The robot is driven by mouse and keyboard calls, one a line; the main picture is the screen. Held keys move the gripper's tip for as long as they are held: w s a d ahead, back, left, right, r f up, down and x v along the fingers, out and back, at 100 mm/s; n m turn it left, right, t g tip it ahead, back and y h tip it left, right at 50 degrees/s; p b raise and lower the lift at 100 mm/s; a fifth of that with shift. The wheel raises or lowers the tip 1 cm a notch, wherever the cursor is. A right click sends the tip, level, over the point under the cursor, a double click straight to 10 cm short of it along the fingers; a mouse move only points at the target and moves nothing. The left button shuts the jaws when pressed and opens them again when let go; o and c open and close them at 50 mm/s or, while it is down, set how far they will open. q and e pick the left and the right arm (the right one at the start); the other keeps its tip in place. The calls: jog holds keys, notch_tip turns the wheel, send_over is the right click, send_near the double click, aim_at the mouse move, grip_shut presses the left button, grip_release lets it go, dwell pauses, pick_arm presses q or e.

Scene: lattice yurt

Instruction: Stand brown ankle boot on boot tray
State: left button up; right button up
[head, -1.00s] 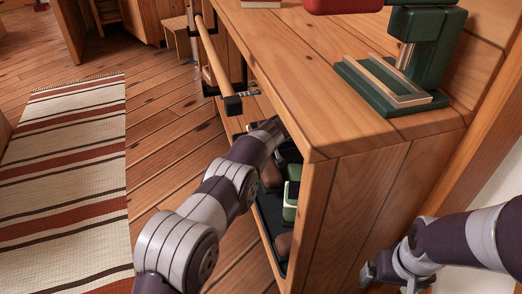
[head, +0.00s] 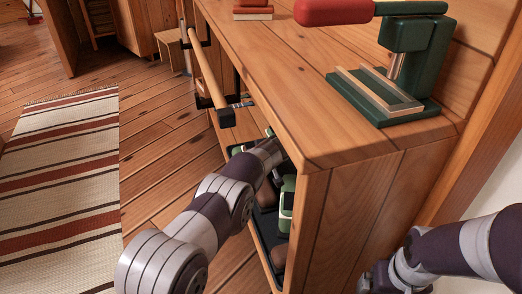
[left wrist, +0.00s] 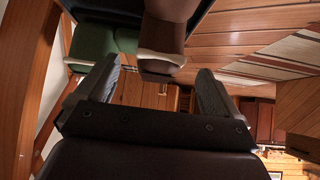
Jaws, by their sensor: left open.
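A brown ankle boot (left wrist: 165,35) with a pale band shows at the top of the left wrist view, beyond and between my left fingertips (left wrist: 158,75). My left gripper is open with nothing between its fingers. In the head view my left arm reaches into the open shelf under the bench, where the bench edge partly hides the gripper. A dark tray (head: 262,226) lies in that shelf. A brown shape (head: 279,256), apparently footwear, shows at its near end. My right gripper (head: 376,280) is low at the right, partly cut off by the frame.
Green footwear with a pale band (head: 287,200) is in the shelf beside my left arm; a green one (left wrist: 92,42) is left of the brown boot. The wooden bench top (head: 265,90) overhangs the shelf and carries a green press (head: 405,70). A rail (head: 208,75) projects along its front.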

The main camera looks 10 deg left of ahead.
pick_arm(q)
jog(key=p+v, duration=0.3)
jog(key=v, duration=0.4)
jog(key=s+a+f+m+g+h, duration=0.1)
jog(key=s+a+f+g, duration=0.1)
jog(key=s, duration=0.6)
jog(key=s+a+f+m+g, duration=0.1)
jog(key=s+m+g, duration=0.15)
jog(key=s, duration=0.55)
jog(key=s+a+f+g+h, duration=0.1)
jog(key=s+a+f+g, duration=0.15)
jog(key=s, duration=0.45)
jog(key=s+r+m+h, duration=0.2)
jog(key=s+r, duration=0.7)
jog(key=s, duration=0.3)
jog(key=shift+s+d+m+t, duration=0.3)
jog(key=shift+s+d+m, duration=0.1)
jog(key=shift+d, duration=0.1)
pick_arm(e)
notch_tip(320, 180, up, 4)
jog(key=shift+f, duration=0.1)
pick_arm(q)
notch_tip(320, 180, up, 58)
jog(key=p, duration=5.7)
pick_arm(e)
notch_tip(320, 180, up, 58)
